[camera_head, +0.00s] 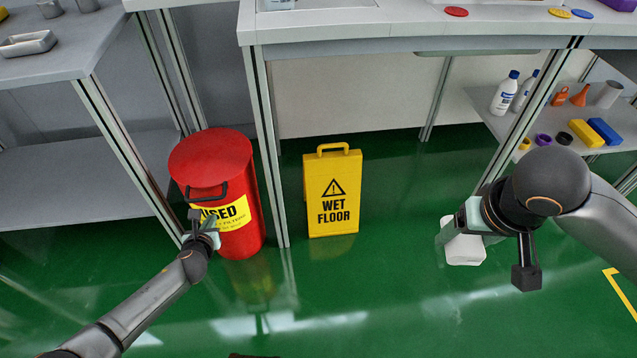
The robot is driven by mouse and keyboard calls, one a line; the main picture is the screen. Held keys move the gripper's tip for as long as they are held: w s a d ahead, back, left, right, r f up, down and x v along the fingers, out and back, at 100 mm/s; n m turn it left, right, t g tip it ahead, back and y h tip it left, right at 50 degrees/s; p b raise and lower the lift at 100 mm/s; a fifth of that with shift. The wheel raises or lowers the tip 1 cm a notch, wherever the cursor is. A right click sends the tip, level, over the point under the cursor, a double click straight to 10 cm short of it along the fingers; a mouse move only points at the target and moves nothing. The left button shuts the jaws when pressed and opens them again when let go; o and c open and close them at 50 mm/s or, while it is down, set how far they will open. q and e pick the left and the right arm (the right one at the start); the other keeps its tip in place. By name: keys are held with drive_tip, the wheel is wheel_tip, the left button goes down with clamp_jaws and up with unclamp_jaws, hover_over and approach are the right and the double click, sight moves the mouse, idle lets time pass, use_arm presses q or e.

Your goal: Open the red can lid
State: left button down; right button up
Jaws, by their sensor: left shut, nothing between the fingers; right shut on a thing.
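The red can (240,220) stands on the green floor between the two benches, with a yellow label on its front. Its round red lid (211,152) lies flat and closed on top. A black handle (208,192) sticks out at the lid's front edge. My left gripper (208,222) is shut and empty, in front of the yellow label and just below the handle; whether it touches the can is unclear. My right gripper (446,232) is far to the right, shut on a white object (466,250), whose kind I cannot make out.
A yellow wet floor sign (332,195) stands right of the can. A bench leg (266,150) rises close to the can's right side and another bench (60,60) is at its left. A shelf at right holds white bottles (505,95). The floor in front is clear.

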use_arm(q)
drive_tip(key=shift+w+a+r+p, duration=0.1)
drive_tip(key=shift+w+r+p, duration=0.15)
drive_tip(key=shift+r, duration=0.35)
drive_tip(key=shift+w+a+r+p, duration=0.1)
drive_tip(key=shift+w+r+p, duration=0.1)
drive_tip(key=shift+r, duration=0.35)
drive_tip(key=shift+w+r+p, duration=0.25)
drive_tip(key=shift+r, duration=0.35)
use_arm(e)
drive_tip(key=shift+r, duration=0.2)
use_arm(q)
drive_tip(key=shift+r, duration=0.1)
use_arm(e)
drive_tip(key=shift+r, duration=0.1)
